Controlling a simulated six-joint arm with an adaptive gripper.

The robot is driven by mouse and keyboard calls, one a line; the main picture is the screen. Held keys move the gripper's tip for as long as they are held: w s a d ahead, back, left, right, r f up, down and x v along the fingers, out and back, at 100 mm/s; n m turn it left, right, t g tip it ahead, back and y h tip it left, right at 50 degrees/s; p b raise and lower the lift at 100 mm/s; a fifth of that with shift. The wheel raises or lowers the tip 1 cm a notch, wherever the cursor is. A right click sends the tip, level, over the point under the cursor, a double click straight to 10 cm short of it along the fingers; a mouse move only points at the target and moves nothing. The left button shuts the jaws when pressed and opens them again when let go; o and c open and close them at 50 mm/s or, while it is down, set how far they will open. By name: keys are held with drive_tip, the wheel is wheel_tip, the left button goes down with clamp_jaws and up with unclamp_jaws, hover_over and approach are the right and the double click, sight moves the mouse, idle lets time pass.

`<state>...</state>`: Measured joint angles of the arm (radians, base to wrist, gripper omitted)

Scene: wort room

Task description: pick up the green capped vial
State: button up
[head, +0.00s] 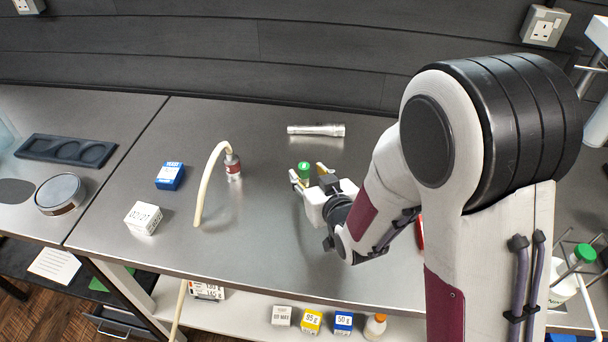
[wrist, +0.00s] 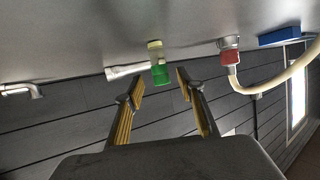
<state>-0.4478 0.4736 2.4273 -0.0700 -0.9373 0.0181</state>
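The green capped vial (head: 304,170) stands on the steel bench, its green cap towards the camera in the head view. In the wrist view the vial (wrist: 159,62) appears upside down, with a pale body and green cap, ahead of and roughly between the fingertips. My gripper (head: 308,177) is low over the bench at the vial. In the wrist view the gripper (wrist: 158,82) is open, with yellow-padded fingers apart and visible space on both sides of the vial. Part of the vial is hidden by the gripper in the head view.
A metal cylinder (head: 316,130) lies behind the vial. The bench between the hose and my gripper is clear.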

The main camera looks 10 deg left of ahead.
sight(306, 172)
drive_tip(key=shift+x, duration=1.7)
drive_tip(key=shift+a, duration=0.1)
clamp_jaws()
